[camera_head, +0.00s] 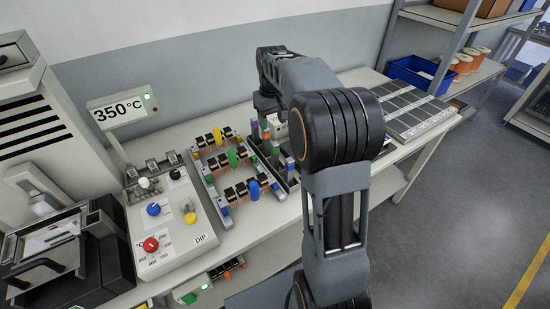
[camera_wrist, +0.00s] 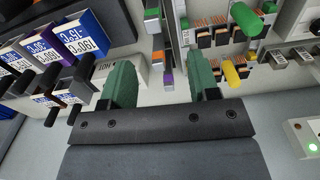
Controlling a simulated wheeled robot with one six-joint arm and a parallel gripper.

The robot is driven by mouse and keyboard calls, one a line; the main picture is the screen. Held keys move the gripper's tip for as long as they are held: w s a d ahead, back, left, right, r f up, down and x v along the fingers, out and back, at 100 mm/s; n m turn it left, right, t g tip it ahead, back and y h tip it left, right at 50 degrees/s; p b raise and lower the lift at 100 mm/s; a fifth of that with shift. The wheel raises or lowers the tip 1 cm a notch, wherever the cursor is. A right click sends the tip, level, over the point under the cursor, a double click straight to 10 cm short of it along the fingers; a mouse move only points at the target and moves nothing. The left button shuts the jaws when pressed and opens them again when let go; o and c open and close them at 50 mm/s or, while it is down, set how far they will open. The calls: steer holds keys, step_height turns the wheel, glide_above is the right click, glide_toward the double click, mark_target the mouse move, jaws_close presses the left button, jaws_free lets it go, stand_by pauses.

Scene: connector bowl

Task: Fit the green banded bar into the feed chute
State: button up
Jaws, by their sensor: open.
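My gripper (camera_wrist: 158,68) is open in the wrist view, its two green fingers apart with nothing held between them. Beyond the fingers stands a row of small upright bars: a green-topped bar (camera_wrist: 152,18), one with an orange part (camera_wrist: 157,56) and one with a purple part (camera_wrist: 167,79). In the head view, bars stand in dark racks, among them a green one (camera_head: 276,150) and a blue-topped one (camera_head: 290,163). I cannot tell which is the banded bar. I cannot make out the feed chute for sure. My arm hides my gripper in the head view.
Fixtures with coloured handles (camera_head: 233,158) stand left of the racks. Blue labelled blocks (camera_wrist: 84,38) are close by in the wrist view. A grey slotted panel (camera_head: 410,108) lies at right.

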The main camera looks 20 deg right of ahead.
glide_above(275, 150)
steer(key=w, duration=0.1)
steer(key=f, duration=0.7)
steer(key=shift+w+d+f, duration=0.1)
steer(key=shift+w+f, duration=0.1)
steer(key=shift+f, duration=0.15)
steer(key=shift+s+d+f+p, duration=0.1)
steer(key=shift+f+p, duration=0.1)
steer(key=shift+f, duration=1.5)
steer(key=shift+d+f+p, duration=0.1)
steer(key=shift+f+p, duration=0.05)
steer(key=shift+f, duration=1.5)
jaws_close()
steer(key=shift+r, duration=0.1)
